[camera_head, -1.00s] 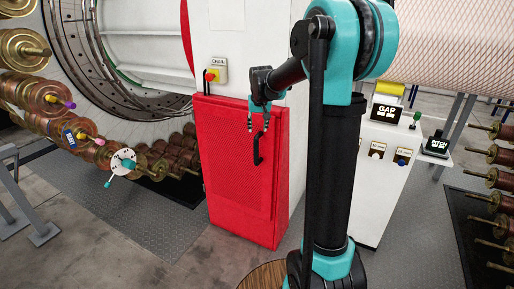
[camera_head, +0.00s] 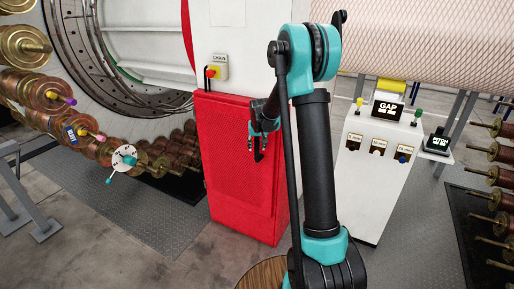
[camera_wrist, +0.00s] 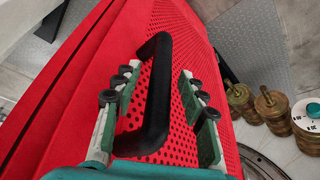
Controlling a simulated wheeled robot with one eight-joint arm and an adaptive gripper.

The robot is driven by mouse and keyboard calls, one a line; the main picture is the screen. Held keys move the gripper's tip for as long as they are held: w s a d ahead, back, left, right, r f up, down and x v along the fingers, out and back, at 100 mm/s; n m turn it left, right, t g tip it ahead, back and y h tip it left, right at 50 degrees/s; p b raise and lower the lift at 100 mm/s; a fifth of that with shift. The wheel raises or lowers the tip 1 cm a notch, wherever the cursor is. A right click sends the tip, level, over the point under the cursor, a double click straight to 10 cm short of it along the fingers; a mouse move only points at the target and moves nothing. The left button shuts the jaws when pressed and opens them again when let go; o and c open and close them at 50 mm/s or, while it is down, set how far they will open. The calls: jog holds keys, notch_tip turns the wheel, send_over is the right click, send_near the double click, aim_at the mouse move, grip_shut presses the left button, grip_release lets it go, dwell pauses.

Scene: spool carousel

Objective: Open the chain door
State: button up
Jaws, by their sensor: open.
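The chain door is a red perforated panel (camera_head: 229,160) low on the white cabinet, and it looks closed. It fills much of the wrist view (camera_wrist: 80,90). Its black bar handle (camera_wrist: 157,100) stands out from the panel; in the head view the gripper mostly covers it (camera_head: 259,156). My gripper (camera_head: 262,147) is at the door's right half, in front of the handle. In the wrist view my gripper (camera_wrist: 160,95) is open, with one finger on each side of the handle. Neither finger visibly touches it.
A yellow box with a red button, labelled CHAIN (camera_head: 217,72), sits above the door. A white control stand (camera_head: 376,180) stands to the right. Copper spools (camera_head: 50,100) are on the left. The grey floor (camera_head: 150,215) before the door is mostly clear.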

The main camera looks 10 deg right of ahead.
jog(key=shift+w+f, duration=0.1)
jog(key=shift+f, duration=0.25)
grip_shut()
